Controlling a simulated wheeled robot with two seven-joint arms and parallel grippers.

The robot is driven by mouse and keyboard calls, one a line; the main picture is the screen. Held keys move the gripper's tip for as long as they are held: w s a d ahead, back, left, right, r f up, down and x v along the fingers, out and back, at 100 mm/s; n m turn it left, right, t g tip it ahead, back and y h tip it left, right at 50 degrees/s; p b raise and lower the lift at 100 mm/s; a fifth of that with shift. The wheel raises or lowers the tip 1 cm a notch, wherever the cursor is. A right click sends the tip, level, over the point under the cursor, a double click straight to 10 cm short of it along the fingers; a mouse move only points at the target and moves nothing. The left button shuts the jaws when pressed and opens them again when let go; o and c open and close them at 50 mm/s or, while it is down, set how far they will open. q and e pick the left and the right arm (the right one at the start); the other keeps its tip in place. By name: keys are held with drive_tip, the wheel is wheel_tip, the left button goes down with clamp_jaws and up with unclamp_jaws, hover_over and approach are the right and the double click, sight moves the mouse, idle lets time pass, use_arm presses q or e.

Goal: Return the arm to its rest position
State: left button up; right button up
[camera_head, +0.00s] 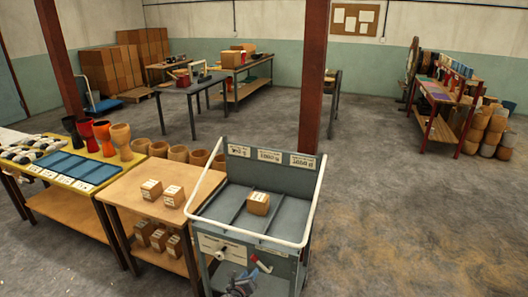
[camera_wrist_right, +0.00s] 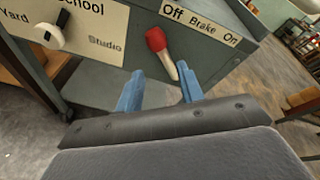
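My right gripper (camera_head: 242,282) is low at the front of the grey cart (camera_head: 228,206) in the head view. In the right wrist view its two blue fingers (camera_wrist_right: 160,72) stand apart with nothing held between them. Just beyond them is a brake lever (camera_wrist_right: 157,42) with a red end and a pale shaft, under a label reading "Off Brake On". The lever also shows in the head view (camera_head: 262,265), close to the gripper. I cannot tell whether they touch. My left gripper is not in view.
The cart has a white rail (camera_head: 313,205), a selector knob (camera_wrist_right: 48,36) and a cardboard box (camera_head: 258,203) in its tray. A wooden table (camera_head: 140,208) with boxes stands left of it. A red-brown post (camera_head: 313,90) rises behind. Floor at right (camera_head: 420,220) is clear.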

drive_tip(key=s+d+f+m+g+y+b, duration=0.1)
drive_tip(key=s+d+f+m+g+y, duration=0.15)
drive_tip(key=s+d+f+m, duration=0.7)
drive_tip(key=s+d+f+m+g+y, duration=0.25)
drive_tip(key=s+f+m, duration=0.25)
drive_tip(key=m, duration=0.9)
drive_tip(key=s+d+f+m+g+y+b, duration=0.1)
drive_tip(key=s+d+f+m+g, duration=0.35)
drive_tip(key=s+f+m, duration=0.55)
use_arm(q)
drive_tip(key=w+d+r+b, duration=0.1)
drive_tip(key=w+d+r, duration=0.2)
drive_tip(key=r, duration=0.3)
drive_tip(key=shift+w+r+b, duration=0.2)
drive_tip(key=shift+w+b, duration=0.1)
use_arm(e)
drive_tip(key=s+d+f+m+g, duration=0.1)
drive_tip(key=s+d+f, duration=0.2)
drive_tip(key=s, duration=0.6)
drive_tip(key=s+d+f+m, duration=0.1)
drive_tip(key=s+d+f, duration=0.2)
drive_tip(key=s, duration=0.7)
drive_tip(key=s+d+f+m+g, duration=0.1)
drive_tip(key=s+d+f, duration=0.2)
drive_tip(key=s, duration=0.7)
wheel_tip(320, 180, down, 2)
drive_tip(key=shift+s+d+f+g+h, duration=0.15)
drive_tip(key=shift+s+d+g+h, duration=0.1)
drive_tip(key=shift+d+g+h, duration=0.1)
